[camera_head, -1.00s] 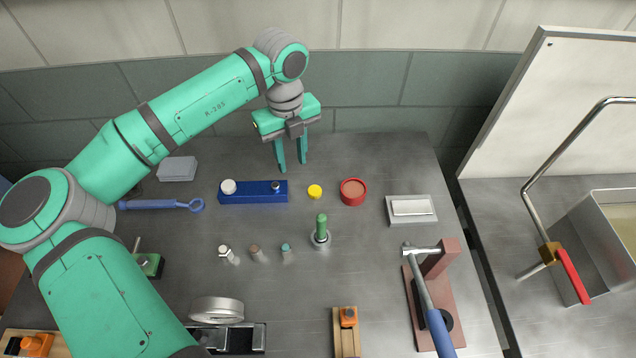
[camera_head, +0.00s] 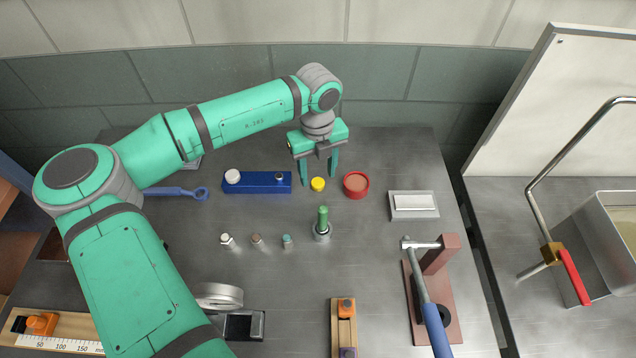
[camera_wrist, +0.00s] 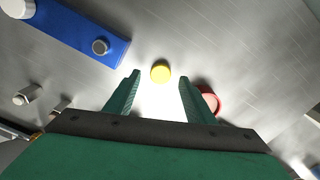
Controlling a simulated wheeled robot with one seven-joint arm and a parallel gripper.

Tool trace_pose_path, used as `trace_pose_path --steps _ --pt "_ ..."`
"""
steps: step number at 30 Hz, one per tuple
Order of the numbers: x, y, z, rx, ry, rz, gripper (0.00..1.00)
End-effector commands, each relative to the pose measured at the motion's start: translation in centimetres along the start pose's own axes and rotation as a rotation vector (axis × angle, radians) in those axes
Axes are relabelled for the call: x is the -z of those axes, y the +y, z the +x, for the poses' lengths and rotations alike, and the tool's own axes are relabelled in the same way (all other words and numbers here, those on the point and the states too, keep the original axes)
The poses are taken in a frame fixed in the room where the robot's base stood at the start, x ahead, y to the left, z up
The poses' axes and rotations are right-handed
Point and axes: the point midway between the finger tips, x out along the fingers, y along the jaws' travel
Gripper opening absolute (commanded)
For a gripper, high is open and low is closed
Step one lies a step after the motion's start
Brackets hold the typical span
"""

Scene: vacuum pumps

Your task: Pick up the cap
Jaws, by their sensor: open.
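The yellow cap (camera_head: 318,184) is a small round disc lying on the grey metal table. It also shows in the wrist view (camera_wrist: 160,71), between the lines of the two fingers and just beyond their tips. My gripper (camera_head: 318,180) is open and empty, pointing down. In the head view its fingertips appear on either side of the cap, with the left tip slightly nearer the camera. I cannot tell how high the tips are above the table. The fingers (camera_wrist: 161,78) do not appear to touch the cap.
A red round container (camera_head: 356,185) stands close to the right of the cap, near the right finger. A blue block (camera_head: 257,184) with two knobs lies to the left. A green-topped post (camera_head: 322,222) stands in front. A white-topped plate (camera_head: 413,205) lies further right.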

Motion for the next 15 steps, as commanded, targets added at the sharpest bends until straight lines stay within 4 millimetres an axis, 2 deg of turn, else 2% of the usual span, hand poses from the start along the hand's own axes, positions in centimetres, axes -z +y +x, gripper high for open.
trace_pose_path --steps 6,14,15 --pt "0.0 -0.1 2.4 0.0 -0.001 0.001 0.49" --pt "0.0 -0.1 2.7 0.001 -0.001 0.001 0.49" --pt "0.1 -0.2 2.7 0.001 -0.001 0.003 0.45"
